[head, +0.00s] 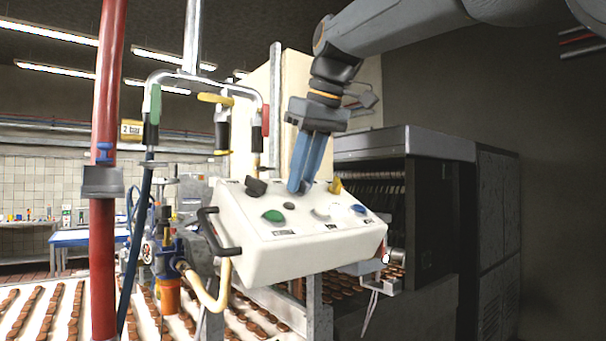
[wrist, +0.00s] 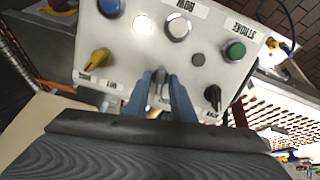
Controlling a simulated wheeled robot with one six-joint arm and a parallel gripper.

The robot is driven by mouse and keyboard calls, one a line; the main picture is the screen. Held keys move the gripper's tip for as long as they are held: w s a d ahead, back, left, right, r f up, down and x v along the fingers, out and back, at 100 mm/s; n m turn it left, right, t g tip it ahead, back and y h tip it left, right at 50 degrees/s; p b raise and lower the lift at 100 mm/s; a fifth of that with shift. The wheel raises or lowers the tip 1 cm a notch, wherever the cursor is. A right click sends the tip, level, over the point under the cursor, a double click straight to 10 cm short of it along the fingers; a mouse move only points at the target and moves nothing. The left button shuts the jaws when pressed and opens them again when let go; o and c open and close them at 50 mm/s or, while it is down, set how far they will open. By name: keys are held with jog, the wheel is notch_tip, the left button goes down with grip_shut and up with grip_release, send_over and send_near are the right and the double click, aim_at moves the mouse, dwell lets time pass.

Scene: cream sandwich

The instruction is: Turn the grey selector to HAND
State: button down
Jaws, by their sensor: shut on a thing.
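My gripper (head: 299,187) reaches down to the far row of the white control box (head: 262,247). In the wrist view, my gripper's blue fingers (wrist: 166,88) are shut on the grey selector (wrist: 160,84), one finger on each side of it. Only a small part of the selector shows between them. In the head view the fingers hide it. Small labels lie beside the selectors, but the one for the grey selector is covered or too small to read, so its setting cannot be told.
A yellow selector (head: 336,186) and a black selector (head: 256,187) flank my fingers. A green button (head: 273,216), a white button (head: 321,212) and a blue button (head: 358,209) sit on the nearer row. A black handle (head: 214,235) and a red post (head: 103,180) stand left.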

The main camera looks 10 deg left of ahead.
jog(key=shift+n, duration=1.8)
jog(key=c, duration=1.9)
grip_release()
jog(key=shift+o, duration=0.2)
jog(key=shift+s+r, duration=0.1)
jog(key=b+v, duration=0.1)
jog(key=v, duration=0.6)
jog(key=shift+s+r, duration=0.2)
jog(key=shift+r, duration=0.05)
jog(key=shift+d, duration=0.1)
